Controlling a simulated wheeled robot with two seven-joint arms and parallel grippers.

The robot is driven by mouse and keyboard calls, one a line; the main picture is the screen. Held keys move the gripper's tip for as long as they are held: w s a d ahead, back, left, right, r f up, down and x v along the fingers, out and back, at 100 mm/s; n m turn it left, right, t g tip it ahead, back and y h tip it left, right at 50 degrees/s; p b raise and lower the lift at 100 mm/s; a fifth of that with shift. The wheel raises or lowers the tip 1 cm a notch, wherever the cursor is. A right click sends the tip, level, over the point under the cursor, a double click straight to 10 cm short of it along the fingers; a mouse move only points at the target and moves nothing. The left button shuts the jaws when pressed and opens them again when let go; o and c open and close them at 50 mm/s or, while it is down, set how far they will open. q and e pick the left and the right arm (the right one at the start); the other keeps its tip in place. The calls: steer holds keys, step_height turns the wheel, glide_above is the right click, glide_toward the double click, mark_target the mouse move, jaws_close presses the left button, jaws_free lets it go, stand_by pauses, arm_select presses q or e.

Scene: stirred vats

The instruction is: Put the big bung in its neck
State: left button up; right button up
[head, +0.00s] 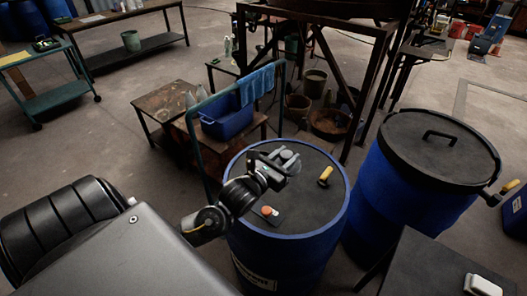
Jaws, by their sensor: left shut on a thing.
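A blue drum (318,222) with a dark flat top stands in the middle of the head view. My left gripper (283,162) is over the far left part of this top, shut on a grey round piece that looks like the big bung (289,154). The gripper covers part of the piece, and I cannot tell whether it touches the drum top or is in a neck. No open neck shows clearly. My right gripper is not in view.
A yellow-handled tool (325,176) and a small orange-red cap (267,211) are on the drum top. A lidded blue drum (405,200) stands at right. A dark table (430,265) is front right. A blue tub (227,118) stands behind.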

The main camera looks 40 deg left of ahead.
arm_select(q)
steer(key=a, duration=0.1)
steer(key=r+n+y+p, duration=0.1)
steer(key=a+y, duration=0.1)
steer(key=shift+w+a+r+n+p, duration=0.15)
steer(key=shift+w+a+n+p, duration=0.1)
steer(key=shift+a+n+p, duration=0.1)
steer(key=shift+a+n+y, duration=0.25)
steer(key=shift+a+y, duration=0.3)
steer(key=shift+y, duration=0.15)
steer(key=w+a+f+b, duration=0.2)
steer(key=a+f, duration=0.2)
steer(key=w+a+f+b, duration=0.3)
steer(key=a+f, duration=0.1)
steer(key=w+a+f+b, duration=0.2)
steer(key=a+f, duration=0.1)
steer(key=f, duration=0.2)
steer(key=shift+w+a, duration=0.3)
steer(key=shift+a, duration=0.1)
steer(key=shift+f, duration=0.2)
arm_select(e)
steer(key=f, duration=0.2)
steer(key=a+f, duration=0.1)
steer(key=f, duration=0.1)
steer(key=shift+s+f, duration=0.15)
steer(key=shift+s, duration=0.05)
